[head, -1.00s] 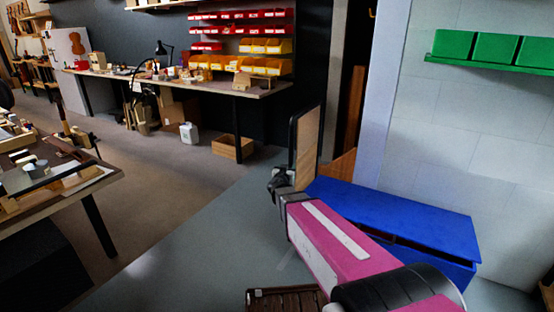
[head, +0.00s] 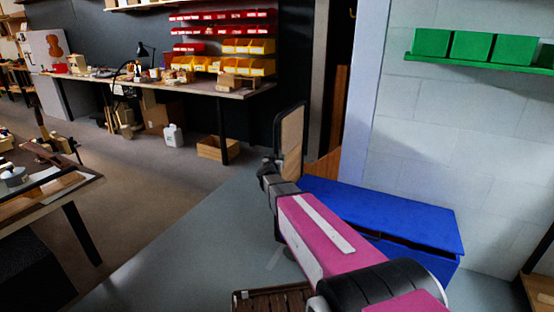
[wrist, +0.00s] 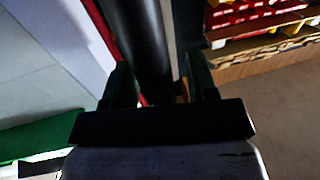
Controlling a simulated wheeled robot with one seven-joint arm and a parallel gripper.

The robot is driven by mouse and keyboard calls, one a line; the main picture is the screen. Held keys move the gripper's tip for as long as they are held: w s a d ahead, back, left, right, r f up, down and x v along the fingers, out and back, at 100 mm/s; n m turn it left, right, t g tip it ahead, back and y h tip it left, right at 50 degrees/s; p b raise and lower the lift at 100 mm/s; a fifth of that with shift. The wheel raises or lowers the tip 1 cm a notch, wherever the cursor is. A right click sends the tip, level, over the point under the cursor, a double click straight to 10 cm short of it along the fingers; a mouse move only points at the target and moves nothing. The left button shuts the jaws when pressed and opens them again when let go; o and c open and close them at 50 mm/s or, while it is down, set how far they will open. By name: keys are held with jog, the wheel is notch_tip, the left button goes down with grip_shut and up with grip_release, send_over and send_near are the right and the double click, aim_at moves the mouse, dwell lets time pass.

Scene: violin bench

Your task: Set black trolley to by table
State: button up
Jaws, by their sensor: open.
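My gripper (wrist: 160,85) is open, with its two dark fingers apart. A thick black bar (wrist: 140,40) runs between the fingers in the wrist view; I cannot tell whether they touch it. In the head view my pink arm ends at an upright black-framed tan panel (head: 291,135), which partly hides the fingertips. I cannot tell whether the bar or panel belongs to the black trolley; no whole trolley is clear. A work table (head: 45,208) stands at the left, its edge cut off. A long bench (head: 205,88) stands along the back wall.
A blue chest (head: 385,210) stands right of my arm, by the pale wall. Green bins (head: 480,48) sit on a shelf above. A slatted brown thing (head: 272,303) is at the bottom edge. Grey floor (head: 180,240) between table and arm is open. A wooden box (head: 213,148) stands below the bench.

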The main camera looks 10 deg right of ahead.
jog(key=shift+w+d, duration=0.15)
jog(key=shift+w, duration=0.15)
